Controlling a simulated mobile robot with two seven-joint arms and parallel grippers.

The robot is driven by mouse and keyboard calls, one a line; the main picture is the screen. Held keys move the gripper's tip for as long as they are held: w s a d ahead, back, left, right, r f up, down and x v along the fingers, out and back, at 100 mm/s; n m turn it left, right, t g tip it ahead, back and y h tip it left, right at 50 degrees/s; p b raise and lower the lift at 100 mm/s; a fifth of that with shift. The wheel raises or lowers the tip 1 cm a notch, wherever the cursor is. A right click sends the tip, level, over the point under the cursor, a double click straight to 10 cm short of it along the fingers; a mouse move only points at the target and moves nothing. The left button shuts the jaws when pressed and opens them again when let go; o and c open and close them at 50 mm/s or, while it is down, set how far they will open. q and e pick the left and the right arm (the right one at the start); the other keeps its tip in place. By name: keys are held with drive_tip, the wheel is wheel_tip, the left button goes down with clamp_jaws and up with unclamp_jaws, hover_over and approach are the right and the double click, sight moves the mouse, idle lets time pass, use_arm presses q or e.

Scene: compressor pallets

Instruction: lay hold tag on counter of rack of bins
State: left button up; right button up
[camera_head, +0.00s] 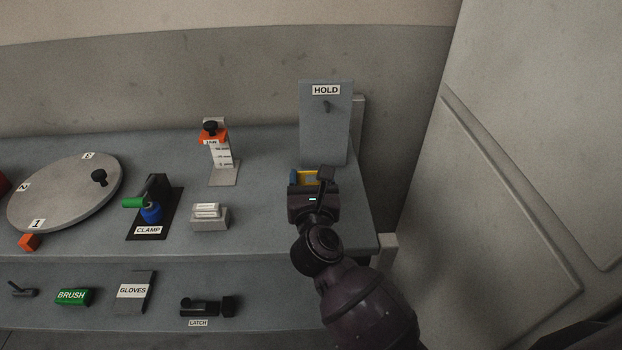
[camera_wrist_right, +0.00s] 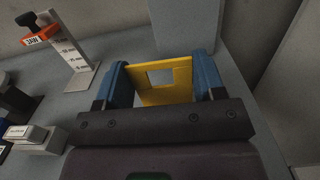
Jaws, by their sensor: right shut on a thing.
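My right gripper (camera_head: 307,177) is low over the right end of the grey counter (camera_head: 262,225), in front of the upright HOLD board (camera_head: 326,133). It is shut on a flat yellow tag (camera_wrist_right: 181,87) with a rectangular hole. In the wrist view the tag spans the gap between the blue fingers. In the head view only a small yellow part (camera_head: 309,173) shows, the rest hidden by the gripper. I cannot tell whether the tag touches the counter. The peg on the HOLD board is bare. My left gripper is not in view.
Left of the gripper stand a small grey block (camera_head: 210,222), an orange-and-white gauge stand (camera_head: 221,160), the CLAMP fixture (camera_head: 152,212) and a round numbered turntable (camera_head: 62,190). A lower ledge holds BRUSH, GLOVES and LATCH items. The counter ends just right of the gripper.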

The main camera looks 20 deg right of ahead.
drive_tip(key=shift+f, duration=0.15)
drive_tip(key=o, duration=0.9)
drive_tip(key=v, duration=1.2)
drive_tip(key=shift+b, duration=0.3)
drive_tip(key=shift+d, duration=0.1)
